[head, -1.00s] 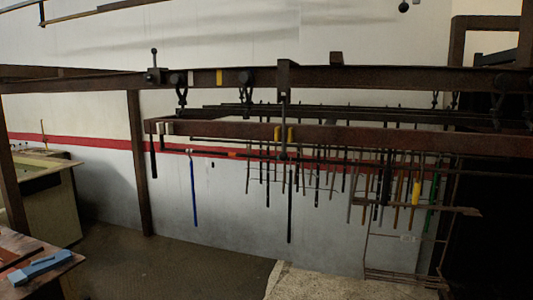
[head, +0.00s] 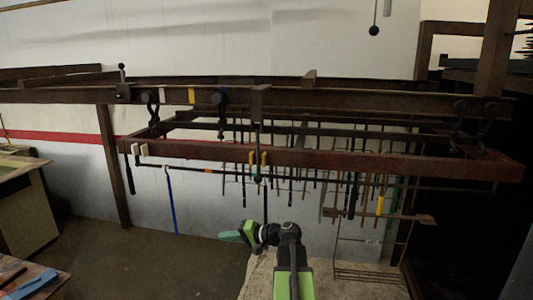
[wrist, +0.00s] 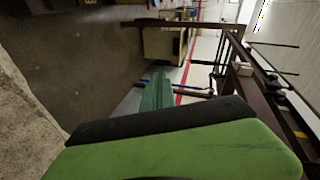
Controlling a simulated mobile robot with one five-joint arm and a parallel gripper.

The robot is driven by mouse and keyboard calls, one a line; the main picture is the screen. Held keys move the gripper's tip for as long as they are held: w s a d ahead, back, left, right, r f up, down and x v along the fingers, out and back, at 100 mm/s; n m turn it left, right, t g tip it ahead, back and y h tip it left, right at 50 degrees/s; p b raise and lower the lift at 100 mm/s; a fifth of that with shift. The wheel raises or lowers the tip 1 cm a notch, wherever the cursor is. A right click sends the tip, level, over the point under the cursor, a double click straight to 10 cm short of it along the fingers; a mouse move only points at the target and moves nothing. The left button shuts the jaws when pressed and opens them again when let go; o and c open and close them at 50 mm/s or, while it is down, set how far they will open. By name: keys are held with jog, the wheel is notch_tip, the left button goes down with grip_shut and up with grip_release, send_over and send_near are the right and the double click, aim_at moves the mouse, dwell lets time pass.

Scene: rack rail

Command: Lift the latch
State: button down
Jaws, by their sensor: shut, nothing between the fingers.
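A dark upright lever with a ball top (head: 122,82) stands on the upper rail at the left in the head view. A second upright piece with yellow marks (head: 258,160) hangs at the middle of the rack between the upper and lower rails. I cannot tell for certain which one is the latch. My gripper (head: 228,236) is below the lower rail, apart from both pieces, and points left. Its green fingers (wrist: 157,92) are shut and empty in the wrist view.
The brown upper rail (head: 350,98) and reddish lower rail (head: 340,157) cross the view. Several rods (head: 290,190) and a blue hanging rod (head: 171,205) hang below. A bench with a blue item (head: 35,283) is at lower left. Floor (head: 160,262) shows left of my arm.

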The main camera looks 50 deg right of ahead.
jog(key=s+d+r+m+t+h+p, duration=0.25)
jog(key=s+d+r, duration=0.35)
jog(key=d+r, duration=0.3)
jog(key=s+d+r+m+t+h+p, duration=0.25)
jog(key=s+d+r, duration=0.35)
jog(key=d, duration=0.4)
jog(key=w+r+t, duration=0.1)
jog(key=w+r, duration=0.1)
jog(key=w, duration=0.8)
jog(key=shift+w, duration=0.35)
